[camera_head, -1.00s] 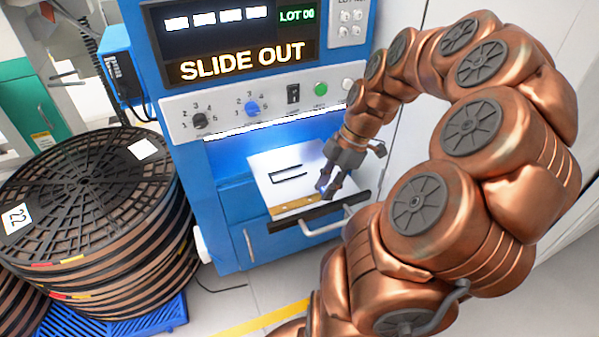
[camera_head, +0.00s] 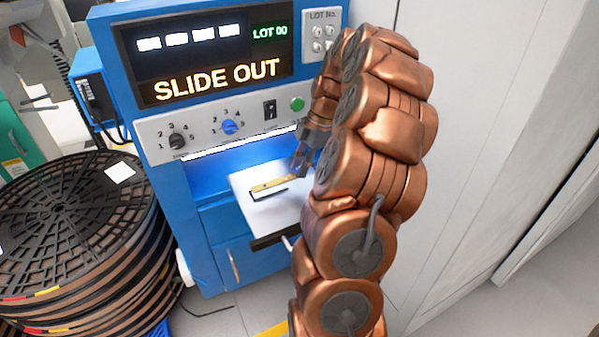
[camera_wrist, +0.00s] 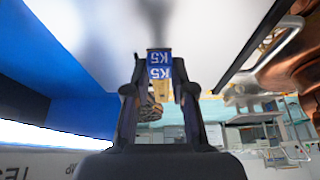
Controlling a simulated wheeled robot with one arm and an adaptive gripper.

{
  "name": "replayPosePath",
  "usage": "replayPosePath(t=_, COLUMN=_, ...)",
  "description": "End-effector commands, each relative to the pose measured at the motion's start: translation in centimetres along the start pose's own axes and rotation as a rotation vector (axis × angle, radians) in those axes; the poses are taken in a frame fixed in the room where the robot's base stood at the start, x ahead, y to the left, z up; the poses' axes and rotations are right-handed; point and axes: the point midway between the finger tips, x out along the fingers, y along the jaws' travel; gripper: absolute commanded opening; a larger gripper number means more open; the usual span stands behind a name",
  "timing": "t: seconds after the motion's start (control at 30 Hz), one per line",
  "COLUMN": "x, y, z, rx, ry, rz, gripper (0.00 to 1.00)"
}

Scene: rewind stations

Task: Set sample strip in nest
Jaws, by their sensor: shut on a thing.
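The sample strip (camera_head: 271,186) is a thin gold-tan bar, and in the head view it lines up along the dark nest outline (camera_head: 268,197) on the white slide-out tray (camera_head: 272,214). I cannot tell whether it is seated or slightly above. My gripper (camera_head: 299,164) is at the strip's right end, with the fingers pointing down. In the wrist view my gripper (camera_wrist: 159,92) is shut on the strip's end, where blue labels (camera_wrist: 159,65) reading K5 show upside down between the fingers. Part of the nest is hidden by the strip.
The blue machine (camera_head: 170,215) surrounds the tray, with a display (camera_head: 215,50) reading SLIDE OUT and a knob panel (camera_head: 205,125) above. Stacked black reels (camera_head: 75,225) stand at left. A pale wall of panels (camera_head: 490,130) closes the right side.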

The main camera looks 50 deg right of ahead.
Motion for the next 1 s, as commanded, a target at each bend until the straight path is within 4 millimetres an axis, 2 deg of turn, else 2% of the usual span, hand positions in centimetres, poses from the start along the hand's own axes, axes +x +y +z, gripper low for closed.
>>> replayPosePath(t=0.1, x=-0.1, y=0.9, z=0.4, rx=0.001, ry=-0.002, rz=0.004, gripper=0.0)
replayPosePath(t=0.4, x=-0.1, y=1.7, z=0.7, rx=0.0, ry=0.0, rz=0.001, gripper=0.0)
replayPosePath(t=0.7, x=3.0, y=1.5, z=1.9, rx=0.002, ry=0.002, rz=-0.003, gripper=0.0)
replayPosePath(t=1.0, x=3.1, y=1.6, z=2.0, rx=0.0, ry=0.0, rz=0.001, gripper=0.0)
